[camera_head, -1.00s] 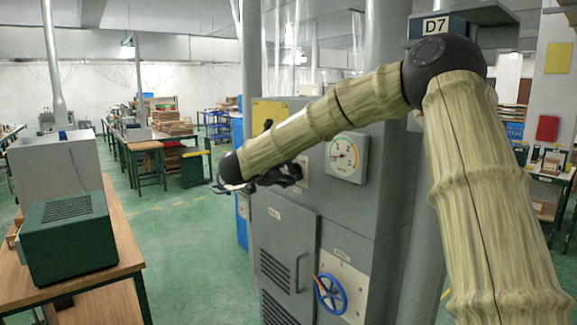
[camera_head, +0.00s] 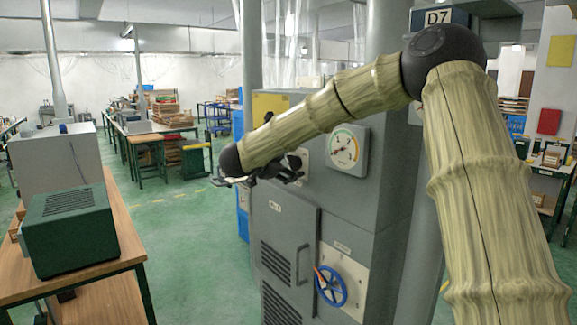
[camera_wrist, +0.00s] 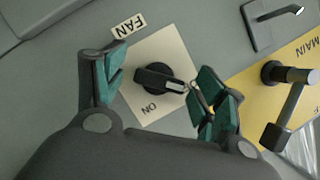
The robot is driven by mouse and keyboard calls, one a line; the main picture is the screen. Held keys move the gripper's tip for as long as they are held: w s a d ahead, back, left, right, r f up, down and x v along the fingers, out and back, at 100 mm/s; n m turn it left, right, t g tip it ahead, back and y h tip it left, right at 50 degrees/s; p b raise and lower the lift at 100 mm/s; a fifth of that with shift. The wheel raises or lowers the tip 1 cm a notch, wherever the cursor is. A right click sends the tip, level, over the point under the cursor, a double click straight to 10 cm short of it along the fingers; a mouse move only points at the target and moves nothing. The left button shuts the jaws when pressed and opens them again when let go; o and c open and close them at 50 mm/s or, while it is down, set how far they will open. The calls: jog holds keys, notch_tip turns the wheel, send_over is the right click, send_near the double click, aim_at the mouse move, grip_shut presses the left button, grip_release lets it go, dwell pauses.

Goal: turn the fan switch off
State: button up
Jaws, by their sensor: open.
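The fan switch (camera_wrist: 158,80) is a black rotary knob on a cream plate, under a FAN label (camera_wrist: 128,25) in the wrist view. An ON mark shows on the plate near the knob. The knob's pale-marked end points right in the picture, toward my gripper's right finger. My gripper (camera_wrist: 160,95) is open, with its teal-padded fingers on either side of the knob. Whether the right finger touches the knob's end I cannot tell. In the head view my gripper (camera_head: 282,170) is in front of the grey cabinet (camera_head: 385,200) and hides most of the switch.
A MAIN lever (camera_wrist: 285,105) on a yellow plate stands close to the right of the switch. A bench with a green box (camera_head: 70,232) stands at left, with open floor between.

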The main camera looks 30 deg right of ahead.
jog(key=v, duration=1.2)
jog(key=shift+d, duration=0.1)
jog(key=s+a+f+n+t+y, duration=0.1)
jog(key=a+f+n+t+y, duration=0.2)
jog(key=f, duration=1)
jog(key=a+f+n+t+y, duration=0.1)
jog(key=a+f+n, duration=0.3)
jog(key=f, duration=0.8)
jog(key=s+a+f+n+t+y, duration=0.15)
jog(key=f+n, duration=0.45)
jog(key=f, duration=0.7)
jog(key=s+a+f+n+g+y, duration=0.1)
jog(key=s+a+f+n+y, duration=0.15)
jog(key=s+f, duration=0.55)
jog(key=s+a+f+n+g+y, duration=0.25)
jog(key=s+f, duration=0.35)
jog(key=f, duration=0.4)
jog(key=s+a+f+n+g+y, duration=0.1)
jog(key=s+f, duration=0.3)
jog(key=s, duration=0.6)
jog(key=s+a+f+n+g+y, duration=0.1)
jog(key=s+f+n+g, duration=0.1)
jog(key=s, duration=0.9)
jog(key=s+a+f+n+g+y, duration=0.1)
jog(key=s+f+g, duration=0.3)
jog(key=s, duration=0.7)
notch_tip(320, 180, down, 2)
jog(key=shift+a+f+n, duration=0.2)
jog(key=shift+a+n, duration=0.2)
jog(key=shift+a, duration=0.05)
